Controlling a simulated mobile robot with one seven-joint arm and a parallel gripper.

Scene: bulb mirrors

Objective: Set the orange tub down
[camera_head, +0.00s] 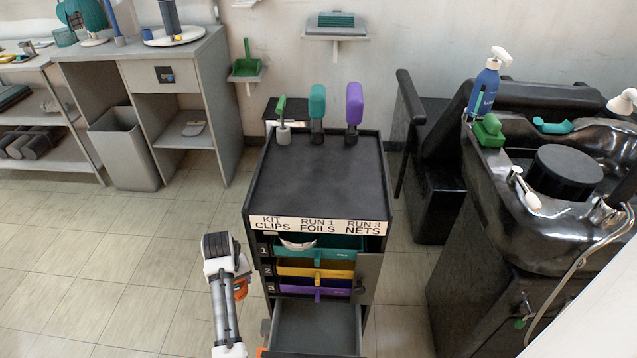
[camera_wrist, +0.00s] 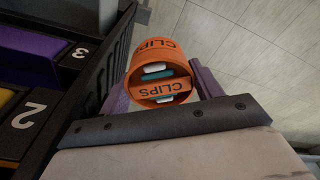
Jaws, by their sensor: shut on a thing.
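The orange tub (camera_wrist: 160,55), labelled CLIPS, is between the fingers of my gripper (camera_wrist: 160,88) in the wrist view. White and teal clips show inside its mouth. My gripper is shut on the tub, beside the dark side of the trolley. In the head view only a sliver of the tub (camera_head: 241,289) shows behind my wrist, left of the trolley; my fingers are hidden there. No surface is seen touching the tub.
The black trolley (camera_head: 316,185) has a mostly bare top, with several tools along its back edge. Its teal, yellow and purple trays sit above an open, empty-looking grey drawer (camera_head: 315,325). A black wash basin (camera_head: 480,200) stands right. Floor at left is clear.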

